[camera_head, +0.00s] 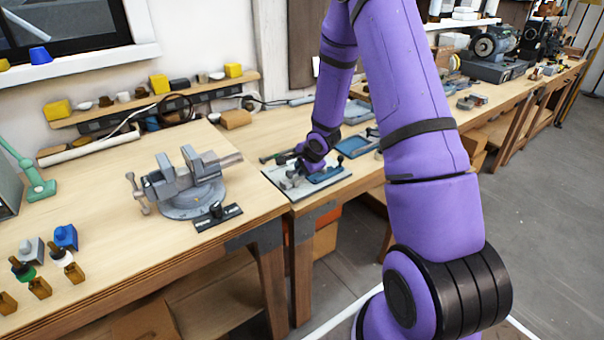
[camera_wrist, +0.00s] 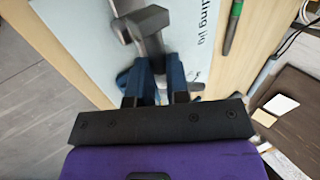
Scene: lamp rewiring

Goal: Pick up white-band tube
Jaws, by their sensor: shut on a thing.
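A small dark piece with a white ring (camera_head: 63,257) stands at the lower left.
A grey vise (camera_head: 190,185) stands on the left bench. A green pen-like thing (camera_wrist: 233,25) lies beside the board. Yellow blocks (camera_head: 57,110) sit on the back shelf. The left bench's front middle is clear.

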